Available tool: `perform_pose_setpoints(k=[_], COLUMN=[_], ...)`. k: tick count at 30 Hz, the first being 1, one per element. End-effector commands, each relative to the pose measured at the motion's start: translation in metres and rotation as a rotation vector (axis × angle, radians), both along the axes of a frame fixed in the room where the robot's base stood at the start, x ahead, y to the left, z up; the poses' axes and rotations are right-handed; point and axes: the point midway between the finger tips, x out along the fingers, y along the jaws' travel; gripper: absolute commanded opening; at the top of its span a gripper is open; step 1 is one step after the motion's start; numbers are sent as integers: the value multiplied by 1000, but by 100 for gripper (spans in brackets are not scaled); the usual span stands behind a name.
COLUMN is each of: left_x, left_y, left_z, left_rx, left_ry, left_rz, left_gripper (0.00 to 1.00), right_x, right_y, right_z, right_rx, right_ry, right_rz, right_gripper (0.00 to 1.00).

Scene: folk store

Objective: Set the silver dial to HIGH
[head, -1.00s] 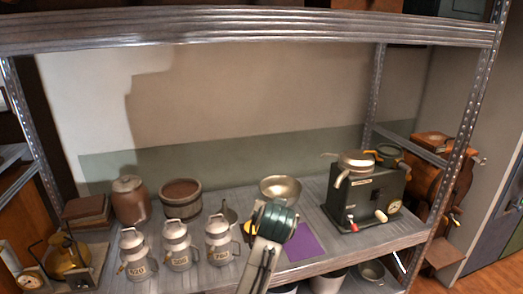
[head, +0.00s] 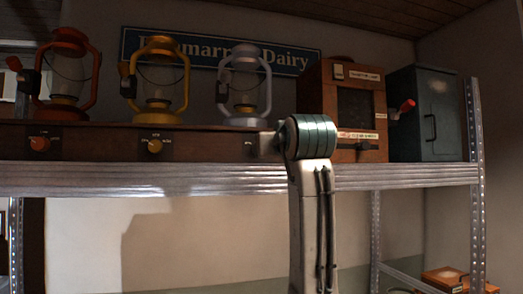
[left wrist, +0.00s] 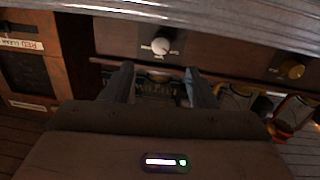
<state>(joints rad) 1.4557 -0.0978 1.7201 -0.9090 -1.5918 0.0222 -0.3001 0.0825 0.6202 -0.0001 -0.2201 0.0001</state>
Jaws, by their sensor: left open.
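The silver dial (left wrist: 161,44) is a round knob on a small dark label plate in the wooden panel; its lettering is too small to read. In the head view my left arm hides the knob, and only the plate's edge (head: 249,147) shows below the silver lantern (head: 243,85). My left gripper (left wrist: 160,82) is open and empty, its two fingers pointing at the panel. In the left wrist view, which looks upside down, the dial lies beyond the fingertips and roughly midway between them, apart from both. My right gripper is not in view.
An orange dial (head: 40,144) and a yellow dial (head: 155,146) sit along the same panel, below orange (head: 66,80) and yellow (head: 158,80) lanterns. A wooden box (head: 342,110) and a grey cabinet (head: 426,113) stand to the right. The metal shelf edge (head: 150,180) runs just below the panel.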

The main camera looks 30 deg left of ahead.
Motion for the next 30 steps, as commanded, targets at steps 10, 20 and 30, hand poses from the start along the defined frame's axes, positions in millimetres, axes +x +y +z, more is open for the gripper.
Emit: perform_pose_setpoints(k=[10,20,30], left_x=[17,58,69], left_y=[25,67,79], left_z=[15,14,10], left_rx=[1,1,-1], left_ry=[-9,-10,-13], left_rz=[10,9,7], left_gripper=[52,52,52], right_x=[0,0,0], right_y=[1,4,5], right_z=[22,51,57], right_rx=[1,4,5], right_ry=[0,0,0], right_rz=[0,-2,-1], right_gripper=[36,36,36])
